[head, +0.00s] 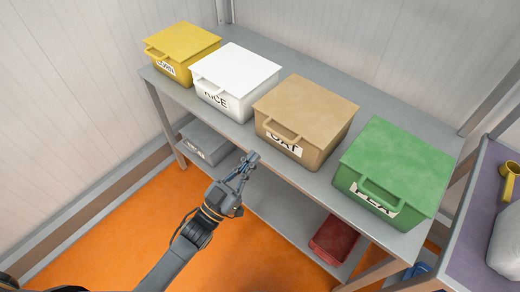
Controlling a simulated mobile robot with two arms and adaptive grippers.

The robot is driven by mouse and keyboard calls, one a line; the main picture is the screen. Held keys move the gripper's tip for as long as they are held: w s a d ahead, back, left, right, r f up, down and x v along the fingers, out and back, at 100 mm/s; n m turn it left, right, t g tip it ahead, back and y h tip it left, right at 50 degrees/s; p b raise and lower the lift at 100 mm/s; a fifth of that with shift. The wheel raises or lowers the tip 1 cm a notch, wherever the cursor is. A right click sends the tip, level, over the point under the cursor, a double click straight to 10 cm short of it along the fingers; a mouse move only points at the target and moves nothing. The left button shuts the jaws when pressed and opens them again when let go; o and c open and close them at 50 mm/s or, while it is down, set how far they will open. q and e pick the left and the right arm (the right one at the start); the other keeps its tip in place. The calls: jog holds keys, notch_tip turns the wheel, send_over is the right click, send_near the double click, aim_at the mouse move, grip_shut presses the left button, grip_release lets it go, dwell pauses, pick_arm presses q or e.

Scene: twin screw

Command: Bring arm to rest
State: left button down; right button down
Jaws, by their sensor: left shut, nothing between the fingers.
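My left arm comes in from the bottom left. My left gripper (249,161) is shut and empty, and its tip shows in front of the shelf's front edge, below the gap between the white and tan boxes. It appears apart from the boxes; whether it touches the shelf edge I cannot tell. My right gripper is not in view.
A grey shelf (233,130) bears lidded boxes: yellow (182,50), white (236,80), tan (305,118) and green (396,170). A grey box (205,142) and a red bin (333,237) sit below. A purple-topped cart (480,220) stands right. Orange floor (110,240) is open.

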pick_arm(q)
jog(key=s+a+f+n+g+y, duration=0.1)
jog(key=s+a+f+g+y, duration=0.2)
jog(key=f, duration=0.9)
jog(key=s+a+f+n+g+y, duration=0.2)
jog(key=s+a+f+y, duration=0.15)
jog(key=f, duration=0.75)
jog(key=s+a+f+n+g+y, duration=0.15)
jog(key=a+f+y, duration=0.25)
jog(key=f, duration=0.8)
jog(key=s+a+f+g+y, duration=0.1)
jog(key=s+f, duration=0.4)
jog(key=s, duration=0.5)
jog(key=s+a+f+g+y, duration=0.1)
jog(key=s+a+f+g, duration=0.2)
jog(key=s+f+g, duration=0.3)
jog(key=s+a+f+g+y, duration=0.1)
jog(key=s+a+f+g, duration=0.2)
jog(key=s, duration=1.1)
notch_tip(320, 180, down, 3)
jog(key=shift+s+r+g, duration=0.15)
jog(key=shift+s+g, duration=0.05)
jog(key=shift+g, duration=0.25)
